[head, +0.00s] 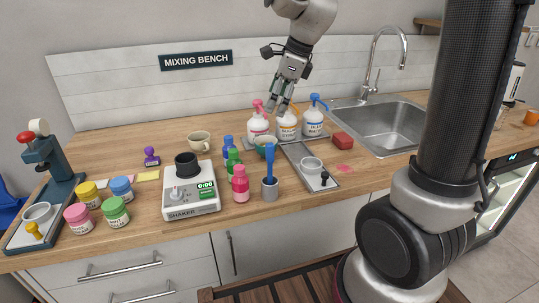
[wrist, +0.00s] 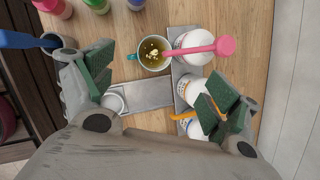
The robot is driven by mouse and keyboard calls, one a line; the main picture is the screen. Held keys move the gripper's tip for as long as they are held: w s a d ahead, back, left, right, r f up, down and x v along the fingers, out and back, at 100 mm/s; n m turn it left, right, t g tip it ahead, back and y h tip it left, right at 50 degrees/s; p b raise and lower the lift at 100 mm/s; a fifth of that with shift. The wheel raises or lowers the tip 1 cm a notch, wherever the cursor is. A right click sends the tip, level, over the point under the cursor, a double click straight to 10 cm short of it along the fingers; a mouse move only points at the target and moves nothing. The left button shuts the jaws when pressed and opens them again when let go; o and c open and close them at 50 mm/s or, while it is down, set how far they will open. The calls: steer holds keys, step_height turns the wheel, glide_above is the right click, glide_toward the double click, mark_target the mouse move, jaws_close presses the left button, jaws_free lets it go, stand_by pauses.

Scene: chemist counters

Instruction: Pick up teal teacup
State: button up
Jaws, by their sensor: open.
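In the wrist view the teacup (wrist: 151,68) shows from above with yellowish liquid and pale bits inside; a teal handle (wrist: 131,57) sticks out to the left. My gripper (head: 277,104) is open and empty, pointing down, well above the counter near the pump bottles. In the wrist view its fingers (wrist: 163,80) are spread wide, with the teacup beyond them near the upper middle.
A pink pump bottle (head: 257,122) stands close beside the teacup, with orange (head: 287,125) and blue (head: 313,122) ones beyond. A grey tray (head: 300,155), a grey holder (head: 270,190) with the blue tool, and small coloured bottles (head: 233,160) crowd it. A beige mug (head: 199,141) stands left.

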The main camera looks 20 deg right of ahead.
steer(key=m, duration=0.4)
glide_toward(260, 148)
steer(key=shift+m, duration=0.3)
steer(key=w+f, duration=0.1)
steer(key=w+d+f, duration=0.2)
steer(key=shift+w+f, duration=0.1)
steer(key=shift+f, duration=0.3)
steer(key=shift+x, duration=3)
steer(key=c, duration=1.3)
steer(key=shift+r, duration=0.25)
